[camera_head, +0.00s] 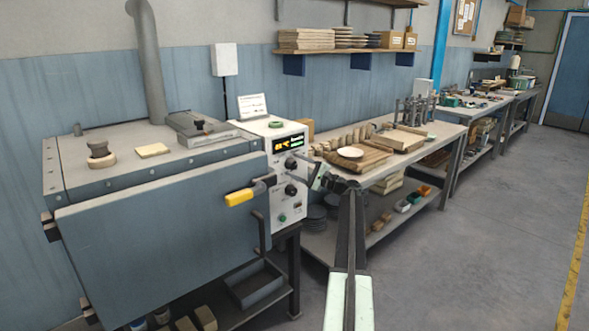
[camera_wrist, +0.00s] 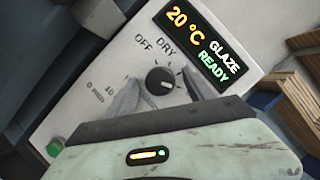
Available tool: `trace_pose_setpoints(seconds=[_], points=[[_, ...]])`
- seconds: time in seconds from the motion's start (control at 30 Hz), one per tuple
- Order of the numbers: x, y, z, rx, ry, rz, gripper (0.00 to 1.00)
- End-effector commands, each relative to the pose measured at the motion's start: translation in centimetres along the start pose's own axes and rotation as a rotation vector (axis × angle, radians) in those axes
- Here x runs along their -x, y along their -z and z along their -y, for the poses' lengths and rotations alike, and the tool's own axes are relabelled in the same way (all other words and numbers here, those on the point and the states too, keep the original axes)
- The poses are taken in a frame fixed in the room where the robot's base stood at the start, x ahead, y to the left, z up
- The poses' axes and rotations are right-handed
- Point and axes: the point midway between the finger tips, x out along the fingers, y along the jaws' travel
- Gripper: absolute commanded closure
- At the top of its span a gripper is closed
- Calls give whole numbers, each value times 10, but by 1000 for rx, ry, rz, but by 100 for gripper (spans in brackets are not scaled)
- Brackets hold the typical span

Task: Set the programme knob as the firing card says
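The programme knob (camera_wrist: 160,80) is a round black knob on the white control panel (camera_wrist: 112,75) in the wrist view. OFF and DRY are printed above it; other marks around it are hidden. The display (camera_wrist: 197,40) reads 20 °C, GLAZE, READY. In the head view, a white card (camera_head: 252,106) stands on the control box, its text too small to read.
A green button (camera_wrist: 55,147) is low on the panel. The kiln's big door (camera_head: 160,245) with a yellow-ended handle (camera_head: 239,197) is left of the panel. A workbench (camera_head: 440,135) with pottery stands to the right. The floor in front is clear.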

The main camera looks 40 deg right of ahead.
Motion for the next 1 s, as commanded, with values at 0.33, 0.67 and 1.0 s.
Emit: trace_pose_setpoints(seconds=[0.33, 0.67, 1.0], points=[[10, 0, -2, 2, -2, 0, 38], [70, 1, -2, 1, -1, -1, 38], [78, 0, 0, 1, -1, 0, 38]])
